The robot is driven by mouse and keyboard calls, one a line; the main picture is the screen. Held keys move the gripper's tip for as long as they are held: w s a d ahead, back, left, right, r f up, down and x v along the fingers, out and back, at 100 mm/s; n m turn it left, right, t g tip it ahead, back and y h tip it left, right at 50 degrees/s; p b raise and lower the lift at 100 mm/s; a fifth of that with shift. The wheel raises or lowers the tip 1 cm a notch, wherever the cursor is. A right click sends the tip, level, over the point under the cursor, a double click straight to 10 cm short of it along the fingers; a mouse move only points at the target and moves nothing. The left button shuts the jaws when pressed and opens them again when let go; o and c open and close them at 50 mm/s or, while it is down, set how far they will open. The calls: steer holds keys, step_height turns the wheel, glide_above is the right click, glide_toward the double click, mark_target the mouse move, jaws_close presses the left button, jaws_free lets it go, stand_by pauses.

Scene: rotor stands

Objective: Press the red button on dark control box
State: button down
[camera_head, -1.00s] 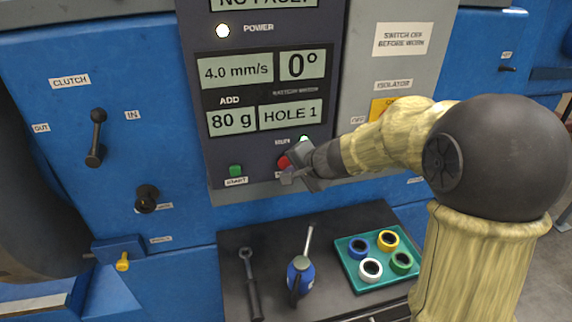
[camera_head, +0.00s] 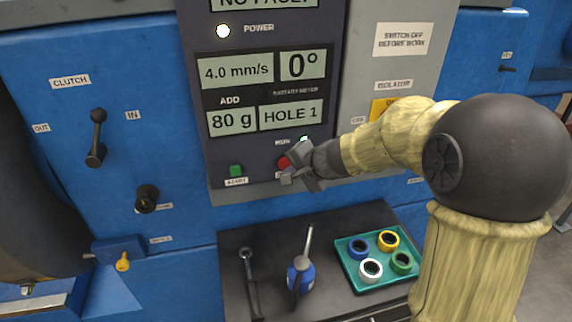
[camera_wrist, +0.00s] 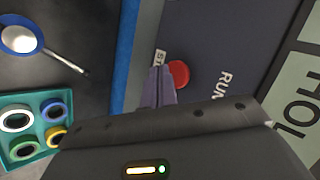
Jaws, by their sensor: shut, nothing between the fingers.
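The dark control box (camera_head: 262,150) stands upright with several lit displays. Its red button (camera_head: 284,162) is low on the panel, partly covered by my gripper in the head view. A green button (camera_head: 236,171) sits to its left. My gripper (camera_head: 289,177) is shut and empty, with its tips close beside the red button. In the wrist view the red button (camera_wrist: 178,74) shows just beside the closed fingertips (camera_wrist: 160,75), over part of the label. I cannot tell whether the fingers touch the panel.
A blue cabinet with a clutch lever (camera_head: 97,137) stands at left, a grey isolator panel (camera_head: 395,70) at right.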

steer(key=shift+w, duration=0.15)
steer(key=shift+w+a, duration=0.1)
steer(key=shift+w, duration=0.15)
steer(key=shift+w+a, duration=0.1)
steer(key=shift+w, duration=0.25)
stand_by(1.1)
stand_by(0.3)
steer(key=shift+s+d+b, duration=0.25)
steer(key=shift+s+b, duration=0.25)
steer(key=shift+s, duration=0.25)
steer(key=s+b, duration=0.1)
steer(key=s, duration=0.1)
steer(key=s+d+b, duration=0.1)
steer(key=s, duration=0.1)
steer(key=shift+s+d, duration=0.2)
steer(key=shift+s, duration=0.2)
